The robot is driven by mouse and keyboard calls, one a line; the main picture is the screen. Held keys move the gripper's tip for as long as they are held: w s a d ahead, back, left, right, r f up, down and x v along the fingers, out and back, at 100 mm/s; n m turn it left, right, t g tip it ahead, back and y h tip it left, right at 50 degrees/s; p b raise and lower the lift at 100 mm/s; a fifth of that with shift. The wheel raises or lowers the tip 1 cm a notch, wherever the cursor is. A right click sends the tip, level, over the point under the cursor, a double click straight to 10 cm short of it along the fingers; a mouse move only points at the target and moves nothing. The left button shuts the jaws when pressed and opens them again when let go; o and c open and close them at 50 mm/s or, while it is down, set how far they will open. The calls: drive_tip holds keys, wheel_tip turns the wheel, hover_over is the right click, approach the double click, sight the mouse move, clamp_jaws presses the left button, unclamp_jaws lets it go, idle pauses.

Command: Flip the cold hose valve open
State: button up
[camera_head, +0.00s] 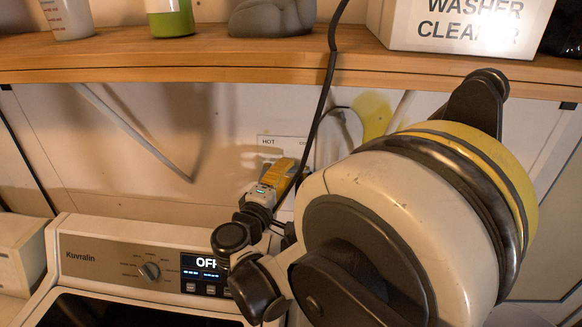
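A white wall plate (283,144) with the label HOT shows at the middle of the wall, behind the washer. My arm covers the plate's lower part and the area to its right, so I cannot make out the cold hose valve or its lever. My gripper (280,174) is at the far end of my arm, in front of or against the lower part of the plate. Its yellow and grey body shows, but its fingertips cannot be told apart. Whether it touches a valve cannot be seen.
The washer (120,252), with its dial and lit display reading OFF, stands below. A wooden shelf (200,58) above carries bottles, a grey object and a washer cleaner box (405,25). A black cord (325,85) hangs down near my gripper. A grey hose (125,125) crosses the left wall.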

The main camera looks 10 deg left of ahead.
drive_tip(key=shift+w, duration=0.1)
clamp_jaws()
drive_tip(key=shift+s+d+n+y+b, duration=0.1)
drive_tip(key=shift+s+n+y+b, duration=0.15)
drive_tip(key=shift+n+y, duration=0.4)
drive_tip(key=shift+s+d+n+y+b, duration=0.15)
drive_tip(key=shift+n+y+b, duration=0.2)
drive_tip(key=shift+y, duration=0.55)
drive_tip(key=shift+s+d+n+y+b, duration=0.15)
drive_tip(key=shift+n+y+b, duration=0.15)
drive_tip(key=shift+n+y, duration=0.35)
drive_tip(key=shift+a, duration=0.1)
unclamp_jaws()
